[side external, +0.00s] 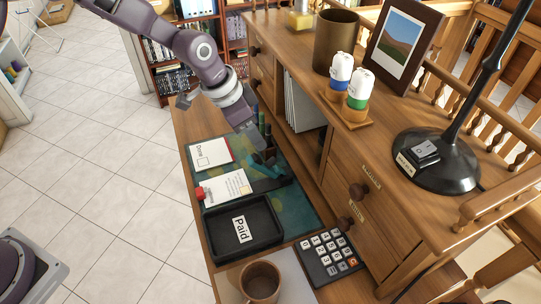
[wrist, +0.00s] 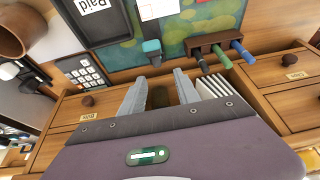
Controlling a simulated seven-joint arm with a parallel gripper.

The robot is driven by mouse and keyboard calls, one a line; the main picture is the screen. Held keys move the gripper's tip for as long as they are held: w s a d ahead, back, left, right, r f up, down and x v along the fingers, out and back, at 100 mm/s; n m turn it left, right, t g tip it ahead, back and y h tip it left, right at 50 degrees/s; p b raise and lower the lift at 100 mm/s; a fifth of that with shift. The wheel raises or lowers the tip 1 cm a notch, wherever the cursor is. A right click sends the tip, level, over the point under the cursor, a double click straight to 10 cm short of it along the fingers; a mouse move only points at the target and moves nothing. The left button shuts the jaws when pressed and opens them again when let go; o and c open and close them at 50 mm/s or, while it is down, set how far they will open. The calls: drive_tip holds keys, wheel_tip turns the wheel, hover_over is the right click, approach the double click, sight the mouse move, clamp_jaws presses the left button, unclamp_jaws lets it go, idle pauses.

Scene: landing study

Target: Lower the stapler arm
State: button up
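My gripper (side external: 255,146) reaches down over the desk's lower level. In the wrist view its two fingers (wrist: 165,76) are apart with nothing held between them. A small teal and dark thing, seemingly the stapler (wrist: 152,50), lies just beyond the fingertips at the edge of the patterned mat (wrist: 205,20). In the side view the stapler (side external: 270,184) appears as a dark strip on the mat, with a teal part just below my gripper that looks raised. My gripper partly hides it, so its exact tilt and any contact cannot be told.
A black "Paid" tray (side external: 272,238), a calculator (side external: 328,258) and a brown mug (side external: 259,283) stand nearer the front. Cards (side external: 210,152) lie on the mat. A wooden holder (wrist: 205,42) with pens stands close to my gripper. Drawers and a raised shelf bound the right side.

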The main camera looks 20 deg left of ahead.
sight(272, 158)
drive_tip(key=x, duration=0.9)
drive_tip(key=shift+d+f, duration=0.35)
drive_tip(key=shift+d, duration=0.1)
drive_tip(key=shift+c, duration=0.5)
clamp_jaws()
